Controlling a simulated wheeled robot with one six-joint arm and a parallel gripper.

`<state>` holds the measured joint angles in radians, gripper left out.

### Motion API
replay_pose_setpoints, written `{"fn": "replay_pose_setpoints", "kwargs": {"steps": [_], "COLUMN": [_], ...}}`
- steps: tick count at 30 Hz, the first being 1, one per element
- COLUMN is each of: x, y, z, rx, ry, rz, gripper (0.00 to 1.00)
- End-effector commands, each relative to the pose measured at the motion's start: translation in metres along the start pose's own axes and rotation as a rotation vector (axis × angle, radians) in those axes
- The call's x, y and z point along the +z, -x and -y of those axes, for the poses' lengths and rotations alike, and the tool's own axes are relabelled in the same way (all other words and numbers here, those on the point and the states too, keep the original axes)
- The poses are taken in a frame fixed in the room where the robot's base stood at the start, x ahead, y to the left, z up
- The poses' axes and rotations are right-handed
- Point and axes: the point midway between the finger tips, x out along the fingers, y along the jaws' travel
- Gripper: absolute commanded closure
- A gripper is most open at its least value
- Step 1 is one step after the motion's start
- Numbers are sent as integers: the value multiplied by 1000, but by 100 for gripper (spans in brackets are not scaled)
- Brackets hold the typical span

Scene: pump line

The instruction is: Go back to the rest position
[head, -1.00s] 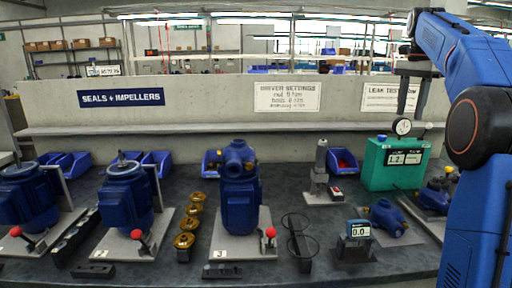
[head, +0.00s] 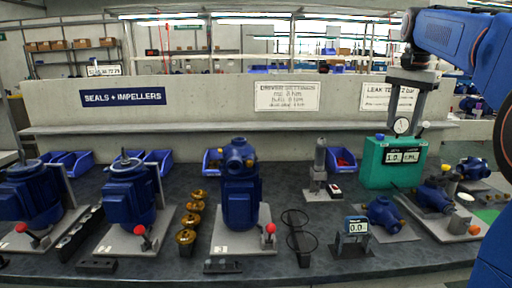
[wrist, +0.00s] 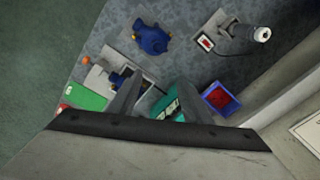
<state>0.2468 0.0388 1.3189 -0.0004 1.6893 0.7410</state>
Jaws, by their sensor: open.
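My gripper (head: 406,122) hangs fingers-down at the right of the head view, in front of the wall and over the teal tester as seen there. In the wrist view my gripper (wrist: 158,92) shows two dark fingers spread apart with nothing between them. The teal tester (head: 395,163) with a dial gauge stands on the bench and is partly hidden by the fingers in the wrist view (wrist: 168,107). My blue arm fills the right edge of the head view.
Blue pumps (head: 241,190) on grey plates, brass impellers (head: 187,237) and a small 0.0 display (head: 357,227) stand on the dark bench. A blue bin with red contents (wrist: 220,98) sits near the wall (head: 215,103). Air above the bench centre is clear.

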Motion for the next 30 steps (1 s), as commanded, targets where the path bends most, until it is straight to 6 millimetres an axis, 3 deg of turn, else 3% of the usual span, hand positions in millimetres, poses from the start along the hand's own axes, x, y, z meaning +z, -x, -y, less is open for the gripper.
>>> {"fn": "replay_pose_setpoints", "kwargs": {"steps": [1, 14, 23, 30], "x": [17, 131, 205, 260], "y": [-3, -61, -126, -190], "z": [-7, -64, -116, -162], "rx": [-9, -80, -123, -153], "ry": [39, 370, 600, 781], "rz": [-9, -91, -157, -215], "gripper": [56, 56, 56, 56]}}
